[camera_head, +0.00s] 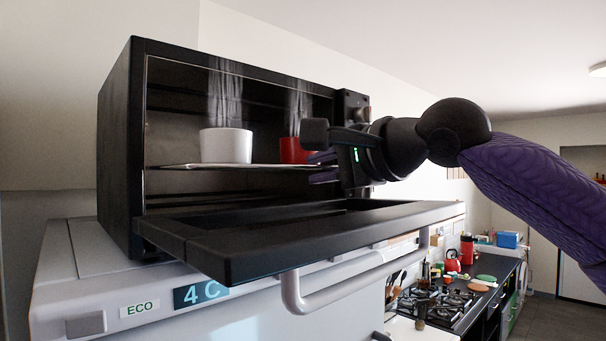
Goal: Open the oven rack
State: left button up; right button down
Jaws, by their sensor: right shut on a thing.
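A black toaster oven (118,150) stands with its door (250,247) folded down flat at the front. Inside, the thin oven rack (190,167) is level at mid height. A white bowl-like cup (226,146) stands on it at the left, and a red cup (294,151) stands on it at the right. My right gripper (320,167) reaches in from the right above the open door. Its purple fingertips are shut on the rack's front edge near the right end. The gripper body partly hides the red cup and that end of the rack. My left gripper is out of view.
The oven sits on a white fridge-like appliance (80,290) with a curved handle (330,290) and a "4 C" display. Lower right is a counter with a gas hob (440,303), a red kettle (453,260) and a blue box (508,240). The space in front of the door is clear.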

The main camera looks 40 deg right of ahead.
jog(key=shift+s+f, duration=0.3)
jog(key=shift+f, duration=0.15)
jog(key=shift+w+f, duration=0.1)
jog(key=shift+w, duration=0.25)
jog(key=c, duration=0.9)
grip_release()
jog(key=shift+o, duration=0.8)
jog(key=shift+w, duration=0.15)
jog(key=shift+r, duration=0.25)
